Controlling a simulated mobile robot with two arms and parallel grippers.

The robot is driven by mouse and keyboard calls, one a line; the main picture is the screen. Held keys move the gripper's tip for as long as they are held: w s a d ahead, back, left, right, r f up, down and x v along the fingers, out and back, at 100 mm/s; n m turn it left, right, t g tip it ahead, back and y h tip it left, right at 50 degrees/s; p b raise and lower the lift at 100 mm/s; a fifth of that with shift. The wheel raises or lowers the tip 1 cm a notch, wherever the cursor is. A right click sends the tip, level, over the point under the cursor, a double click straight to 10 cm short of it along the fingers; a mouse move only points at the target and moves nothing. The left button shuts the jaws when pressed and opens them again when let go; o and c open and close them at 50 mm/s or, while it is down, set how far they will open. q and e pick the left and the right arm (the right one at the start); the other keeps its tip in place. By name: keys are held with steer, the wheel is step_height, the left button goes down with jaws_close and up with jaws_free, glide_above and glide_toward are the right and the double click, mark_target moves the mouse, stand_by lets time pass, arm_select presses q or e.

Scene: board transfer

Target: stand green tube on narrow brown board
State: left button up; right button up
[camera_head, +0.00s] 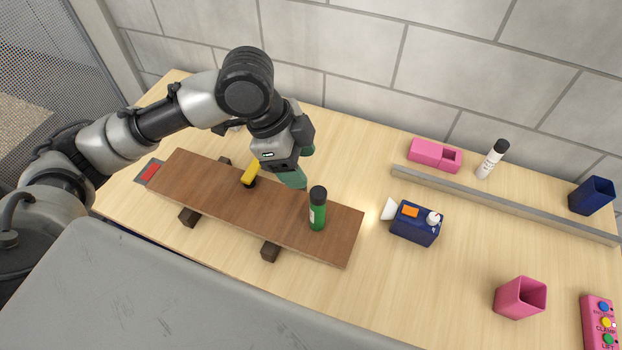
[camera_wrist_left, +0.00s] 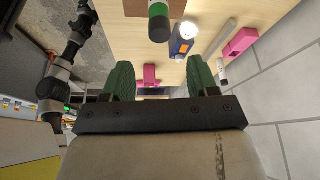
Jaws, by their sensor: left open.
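The green tube (camera_head: 318,214) with a black cap stands upright on the narrow brown board (camera_head: 215,196), close to the board's right end. In the wrist view the tube (camera_wrist_left: 159,22) shows at the top edge, beyond the fingertips and partly cut off. My left gripper (camera_head: 303,169) has green fingers and is open and empty just behind the tube, over the board's far edge. In the wrist view the left gripper (camera_wrist_left: 159,64) has nothing between its fingers. My right gripper cannot be made out.
A yellow-and-black item (camera_head: 250,174) is on the board beside my left gripper. The board rests on dark blocks (camera_head: 270,251). A blue box (camera_head: 415,223), metal rail (camera_head: 500,203), white bottle (camera_head: 490,161) and pink cup (camera_head: 519,297) stand right. Table between board and blue box is clear.

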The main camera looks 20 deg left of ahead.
arm_select(q)
steer(key=shift+v, duration=1.4)
